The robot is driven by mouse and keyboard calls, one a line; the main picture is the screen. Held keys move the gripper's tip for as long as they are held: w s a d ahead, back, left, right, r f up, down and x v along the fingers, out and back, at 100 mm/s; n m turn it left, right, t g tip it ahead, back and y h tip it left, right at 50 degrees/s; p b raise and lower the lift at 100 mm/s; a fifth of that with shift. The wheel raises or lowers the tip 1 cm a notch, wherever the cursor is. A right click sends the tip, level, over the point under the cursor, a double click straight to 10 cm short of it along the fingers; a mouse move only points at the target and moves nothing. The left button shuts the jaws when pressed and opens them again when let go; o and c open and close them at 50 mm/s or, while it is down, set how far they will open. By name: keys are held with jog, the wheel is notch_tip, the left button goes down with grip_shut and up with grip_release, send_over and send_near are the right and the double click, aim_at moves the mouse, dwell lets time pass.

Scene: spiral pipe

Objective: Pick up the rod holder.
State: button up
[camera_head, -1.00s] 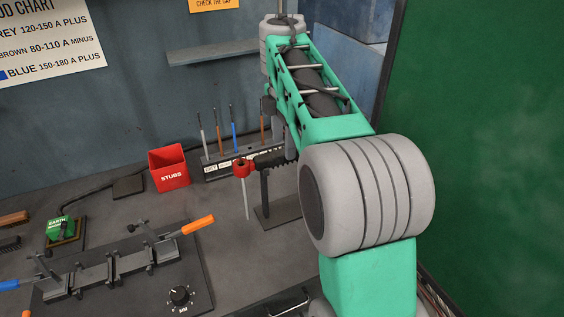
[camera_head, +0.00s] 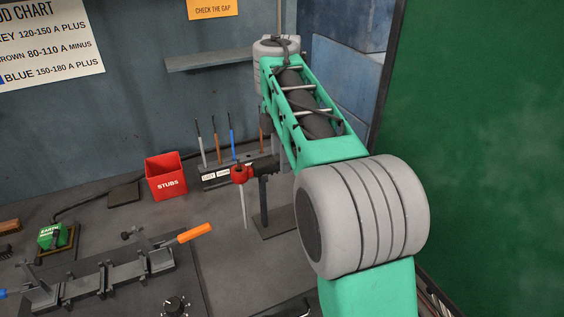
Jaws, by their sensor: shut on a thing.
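The rod holder (camera_head: 241,174) has a red head and a dark handle running back to the right. A thin grey rod hangs down from the head. Its dark handle is close above the top of a black post stand (camera_head: 264,205); I cannot tell whether they touch. My green and grey arm reaches over from the right. My gripper (camera_head: 272,150) is at the handle end, largely hidden behind my arm, and is shut on the rod holder. The fingertips cannot be seen clearly.
A red STUBS bin (camera_head: 166,177) stands left of the rod holder. A rack (camera_head: 222,175) with several upright rods is behind it. A clamp fixture (camera_head: 110,275) with an orange handle lies front left. A wall shelf (camera_head: 210,56) is above, and a green curtain (camera_head: 480,150) is at right.

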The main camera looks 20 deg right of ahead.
grip_shut()
jog(key=shift+r, duration=0.15)
jog(key=shift+r+p, duration=0.6)
jog(key=shift+p, duration=0.05)
notch_tip(320, 180, up, 2)
jog(key=shift+r+p, duration=0.1)
jog(key=shift+p, duration=0.75)
jog(key=s+a+r+p, duration=0.7)
jog(key=s+a+r, duration=0.2)
jog(key=a, duration=0.1)
jog(key=shift+a+r+p, duration=0.2)
jog(key=shift+a+p, duration=0.1)
jog(key=shift+a, duration=0.05)
